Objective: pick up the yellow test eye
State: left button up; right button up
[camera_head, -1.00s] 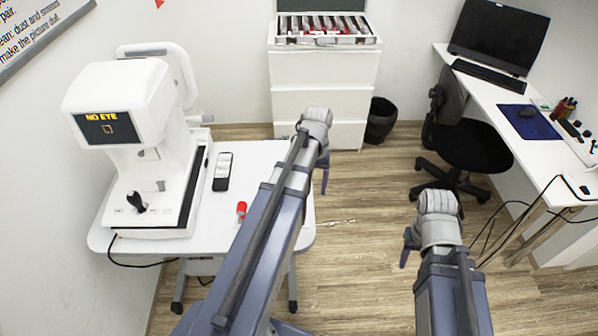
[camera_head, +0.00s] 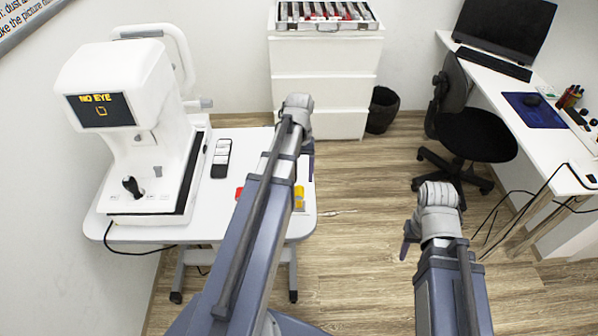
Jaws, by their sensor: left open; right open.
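A small yellow thing (camera_head: 299,199), which looks like the yellow test eye, is at the right edge of the white table, just right of my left forearm. The arm may hide part of it. My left gripper (camera_head: 308,165) is open, beyond the yellow thing near the table's far right corner; its fingers are partly hidden by the wrist. My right gripper (camera_head: 407,245) is open over the floor to the right, well apart from the table. A small red thing (camera_head: 239,193) shows at the left side of my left forearm, partly hidden.
A white eye-testing machine (camera_head: 120,80) reading "NO EYE" stands on the white table (camera_head: 215,215), with a remote (camera_head: 221,158) beside it. A drawer cabinet (camera_head: 322,80) bears an open case. A black bin (camera_head: 382,110), chair (camera_head: 470,125) and desk (camera_head: 530,95) are further right.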

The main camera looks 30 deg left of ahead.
aim_at(299, 189)
pick_arm(q)
jog(key=f+b, duration=0.1)
jog(key=f, duration=0.1)
jog(key=f+b, duration=0.1)
jog(key=b, duration=0.1)
jog(key=s+f+b, duration=0.1)
jog(key=f, duration=0.1)
jog(key=shift+d+f, duration=0.25)
jog(key=shift+f, duration=0.05)
pick_arm(e)
notch_tip(299, 189, down, 6)
jog(key=shift+r, duration=0.25)
pick_arm(q)
jog(key=shift+c, duration=0.2)
jog(key=c, duration=0.9)
jog(key=shift+r, duration=0.1)
jog(key=shift+r+p, duration=1.85)
jog(key=shift+r, duration=0.15)
pick_arm(e)
jog(key=shift+r, duration=2.05)
